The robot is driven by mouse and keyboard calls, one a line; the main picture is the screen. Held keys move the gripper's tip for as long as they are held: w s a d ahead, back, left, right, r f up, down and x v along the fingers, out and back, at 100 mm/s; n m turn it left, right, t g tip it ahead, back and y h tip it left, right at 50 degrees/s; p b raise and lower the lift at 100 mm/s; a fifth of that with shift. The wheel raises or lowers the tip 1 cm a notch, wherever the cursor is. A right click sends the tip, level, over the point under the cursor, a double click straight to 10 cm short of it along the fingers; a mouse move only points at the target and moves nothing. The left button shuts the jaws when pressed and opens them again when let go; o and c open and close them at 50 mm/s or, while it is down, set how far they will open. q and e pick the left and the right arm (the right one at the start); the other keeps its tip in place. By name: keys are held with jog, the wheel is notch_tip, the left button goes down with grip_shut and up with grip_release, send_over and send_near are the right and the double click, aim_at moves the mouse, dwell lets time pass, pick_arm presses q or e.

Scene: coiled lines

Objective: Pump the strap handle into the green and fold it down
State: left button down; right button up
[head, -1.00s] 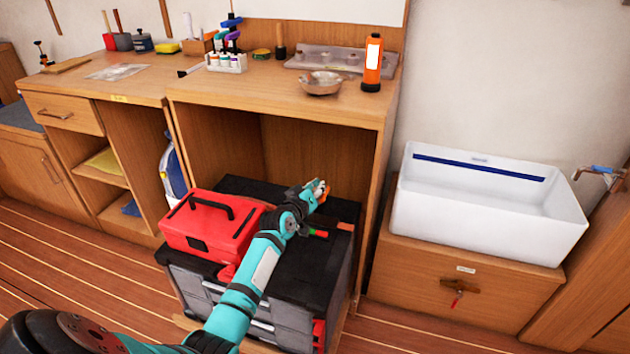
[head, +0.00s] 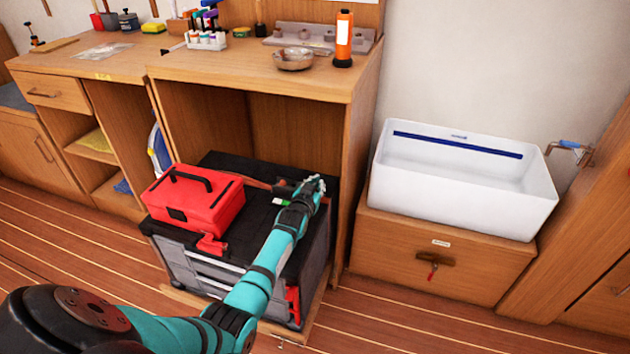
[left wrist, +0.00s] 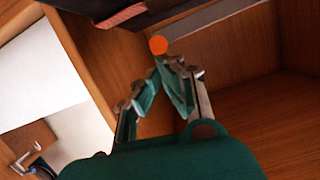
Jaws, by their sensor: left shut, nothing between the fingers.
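The strap (head: 258,184) is orange-brown webbing across the black top of a tool chest. It also shows in the left wrist view (left wrist: 122,16). A small green patch (head: 280,201) shows beside my left arm, where the ratchet seems to be; my arm hides much of it, so I cannot tell the handle's angle. My left gripper (head: 319,181) is over the chest's right part. In the left wrist view its fingers (left wrist: 165,62) meet at the tips and hold nothing. A round orange spot (left wrist: 158,45) shows just beyond the tips; I cannot tell what it is.
A red toolbox (head: 222,213) sits on the chest's left part. The chest stands in a wooden bench bay, under a top holding a bowl (head: 293,59) and an orange bottle (head: 344,40). A white sink (head: 460,190) stands at the right.

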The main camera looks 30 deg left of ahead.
pick_arm(q)
jog(key=shift+d+f, duration=0.15)
jog(key=shift+f, duration=0.15)
pick_arm(e)
jog(key=shift+s+r, duration=0.1)
jog(key=shift+r, duration=0.5)
jog(key=shift+d, duration=0.1)
